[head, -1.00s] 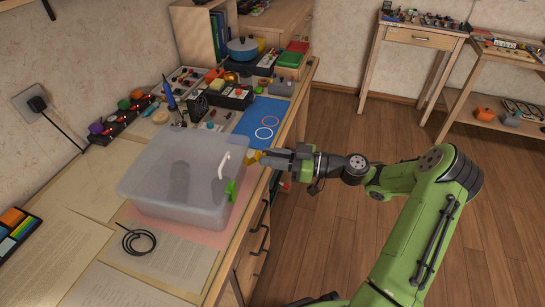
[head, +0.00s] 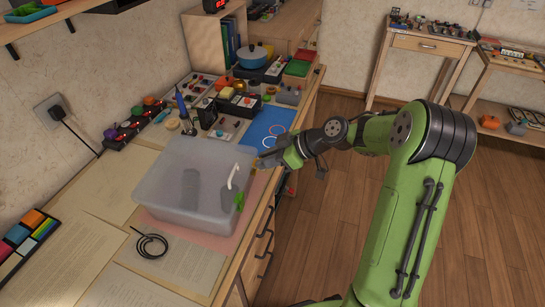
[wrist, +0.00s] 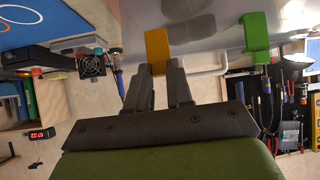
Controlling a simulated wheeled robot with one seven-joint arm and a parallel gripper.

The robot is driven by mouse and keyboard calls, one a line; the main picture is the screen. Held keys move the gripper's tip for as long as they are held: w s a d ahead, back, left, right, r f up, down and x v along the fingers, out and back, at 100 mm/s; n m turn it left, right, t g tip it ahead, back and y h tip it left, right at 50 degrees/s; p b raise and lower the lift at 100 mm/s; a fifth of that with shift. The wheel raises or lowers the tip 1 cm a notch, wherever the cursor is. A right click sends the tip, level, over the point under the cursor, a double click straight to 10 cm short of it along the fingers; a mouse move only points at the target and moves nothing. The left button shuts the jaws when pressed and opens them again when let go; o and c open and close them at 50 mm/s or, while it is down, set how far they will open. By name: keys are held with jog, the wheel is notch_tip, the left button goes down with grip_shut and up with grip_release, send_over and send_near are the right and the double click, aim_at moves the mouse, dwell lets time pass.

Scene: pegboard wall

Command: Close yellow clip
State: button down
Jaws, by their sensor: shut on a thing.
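A translucent lidded box (head: 185,180) stands on the desk. It has a green clip (head: 239,202) on its side facing my arm, which also shows in the wrist view (wrist: 257,37). A yellow clip (wrist: 156,48) is on the same side, up against the box in the wrist view. My gripper (wrist: 162,68) is shut on the yellow clip, with its end between the two fingertips. In the head view my gripper (head: 262,161) is at the box's far right corner and mostly hides the yellow clip.
A white handle (head: 233,176) is on the box. A blue mat (head: 265,128) with rings lies beyond it. A black cable coil (head: 151,245) and papers lie in front. The desk's edge and drawers are under my arm; open floor is at right.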

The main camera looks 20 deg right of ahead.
jog(key=shift+w+a+r+g+h+p, duration=0.2)
jog(key=shift+a+g+h+p, duration=0.2)
jog(key=shift+h, duration=0.2)
jog(key=shift+w+a+r+g+h+p, duration=0.2)
jog(key=shift+a+g+h+p, duration=0.15)
jog(key=shift+h, duration=0.25)
jog(key=shift+f, duration=0.1)
jog(key=c, duration=1)
grip_release()
jog(key=p+v, duration=0.4)
jog(key=v, duration=1.1)
jog(key=shift+r+p, duration=0.35)
jog(key=shift+r, duration=0.05)
jog(key=shift+s, duration=0.1)
